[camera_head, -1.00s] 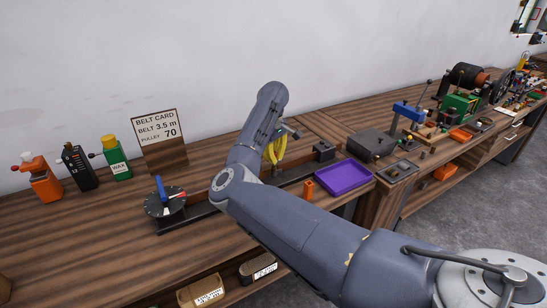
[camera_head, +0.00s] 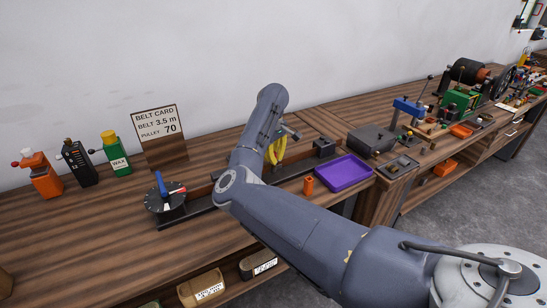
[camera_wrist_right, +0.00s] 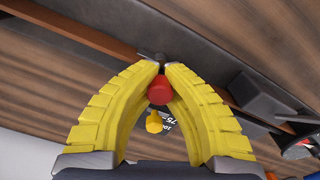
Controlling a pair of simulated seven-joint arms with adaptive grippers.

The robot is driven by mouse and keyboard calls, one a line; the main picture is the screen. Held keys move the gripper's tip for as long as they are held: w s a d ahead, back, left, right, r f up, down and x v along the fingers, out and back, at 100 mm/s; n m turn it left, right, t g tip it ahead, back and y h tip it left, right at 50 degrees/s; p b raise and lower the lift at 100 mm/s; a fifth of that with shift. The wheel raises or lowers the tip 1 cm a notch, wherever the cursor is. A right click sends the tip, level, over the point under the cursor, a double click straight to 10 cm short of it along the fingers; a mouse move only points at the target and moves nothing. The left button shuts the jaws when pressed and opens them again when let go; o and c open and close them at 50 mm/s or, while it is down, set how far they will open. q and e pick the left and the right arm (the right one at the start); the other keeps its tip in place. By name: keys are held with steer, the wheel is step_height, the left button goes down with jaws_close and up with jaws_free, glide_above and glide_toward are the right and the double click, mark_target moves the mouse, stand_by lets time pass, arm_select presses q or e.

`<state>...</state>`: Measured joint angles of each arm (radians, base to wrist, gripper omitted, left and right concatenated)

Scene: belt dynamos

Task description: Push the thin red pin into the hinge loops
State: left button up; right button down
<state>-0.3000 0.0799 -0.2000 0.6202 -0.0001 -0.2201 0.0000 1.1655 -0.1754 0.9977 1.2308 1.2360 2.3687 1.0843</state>
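My right gripper (camera_head: 276,152) has yellow fingers and hangs over the dark rail on the bench, partly hidden behind my arm in the head view. In the right wrist view the fingers (camera_wrist_right: 160,72) curve together and their tips are nearly closed. The red pin (camera_wrist_right: 158,90) shows as a round red end between them, and they appear to grip it. The hinge loops cannot be made out. My left gripper is not in view.
A purple tray (camera_head: 345,172) and an orange cylinder (camera_head: 308,185) stand right of the gripper. A dark dial with a blue pointer (camera_head: 165,200) sits left. A belt card (camera_head: 158,125) and several bottles stand behind. The left bench front is clear.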

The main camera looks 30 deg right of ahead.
steer(key=shift+f, duration=0.55)
steer(key=c, duration=1.5)
jaws_free()
step_height(320, 180, up, 12)
